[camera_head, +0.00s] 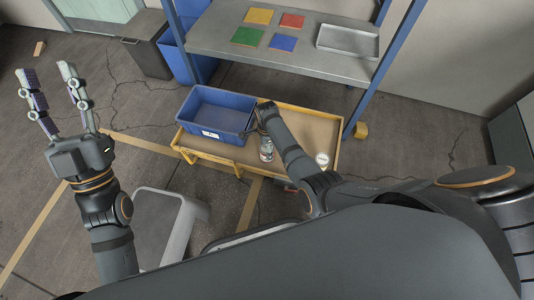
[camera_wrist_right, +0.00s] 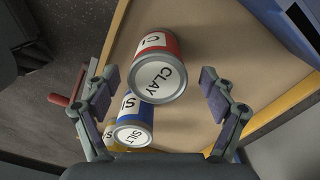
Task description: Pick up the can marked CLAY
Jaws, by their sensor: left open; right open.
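The can marked CLAY (camera_wrist_right: 158,76) has a red side and a white lid. In the right wrist view it lies ahead of my right gripper (camera_wrist_right: 151,86), between the two spread fingers, with a gap on each side. I cannot tell whether it is level with the fingertips. In the head view my right arm hides most of that gripper, and I cannot tell the CLAY can there. A blue can marked SILT (camera_wrist_right: 134,130) is just below the CLAY can in the wrist view. My left gripper (camera_head: 46,72) is open and empty, above the floor at the left.
A yellow can (camera_wrist_right: 109,133) is partly hidden behind the SILT can. The cans stand on a yellow-edged cart (camera_head: 300,124) with a blue bin (camera_head: 216,110) on it. A grey shelf (camera_head: 212,38) with coloured squares and a metal tray (camera_head: 347,41) stands behind.

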